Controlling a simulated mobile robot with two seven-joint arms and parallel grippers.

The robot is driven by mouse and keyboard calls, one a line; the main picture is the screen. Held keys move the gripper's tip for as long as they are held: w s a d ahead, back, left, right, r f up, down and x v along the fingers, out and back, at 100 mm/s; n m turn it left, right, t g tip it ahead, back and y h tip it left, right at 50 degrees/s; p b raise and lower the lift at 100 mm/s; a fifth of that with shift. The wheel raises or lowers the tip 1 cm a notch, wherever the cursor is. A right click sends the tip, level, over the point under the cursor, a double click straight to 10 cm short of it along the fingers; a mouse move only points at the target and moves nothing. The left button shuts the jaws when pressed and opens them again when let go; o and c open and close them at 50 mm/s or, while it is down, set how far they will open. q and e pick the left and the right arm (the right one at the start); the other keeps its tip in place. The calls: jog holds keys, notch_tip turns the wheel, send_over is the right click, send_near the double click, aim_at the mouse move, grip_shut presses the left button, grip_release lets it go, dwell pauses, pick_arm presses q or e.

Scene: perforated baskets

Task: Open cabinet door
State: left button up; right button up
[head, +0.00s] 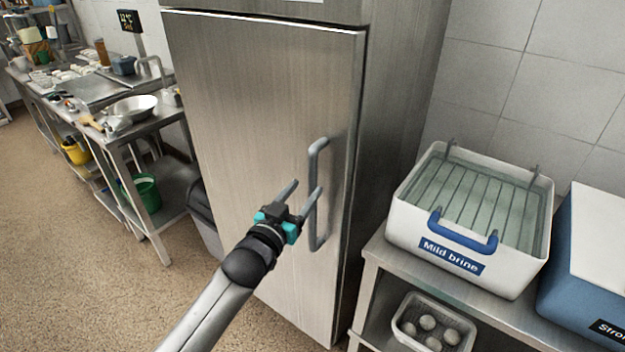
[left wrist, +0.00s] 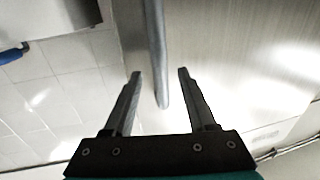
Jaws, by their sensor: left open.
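The cabinet door (head: 250,110) is a tall brushed steel panel that looks closed in the head view. Its vertical grey bar handle (head: 314,232) sits near the door's right edge. My left gripper (head: 305,187) is open at about the middle of the handle, with one finger overlapping the bar in the picture. In the left wrist view the handle (left wrist: 155,40) runs down between the two open fingers (left wrist: 160,74). I cannot tell whether either finger touches it. My right gripper is not in view.
A steel shelf (head: 375,250) right of the cabinet holds a white brine basin (head: 400,225) and a blue container (head: 560,285). A grey bin (head: 205,225) and a cluttered steel worktable (head: 130,125) stand left. The floor (head: 90,260) in front is clear.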

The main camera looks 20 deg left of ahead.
aim_at(311, 182)
pick_arm(q)
jog(key=shift+w+d, duration=0.25)
jog(key=shift+w, duration=1)
jog(key=shift+w+d, duration=0.2)
jog(key=shift+w, duration=1.05)
jog(key=shift+c, duration=0.4)
grip_shut()
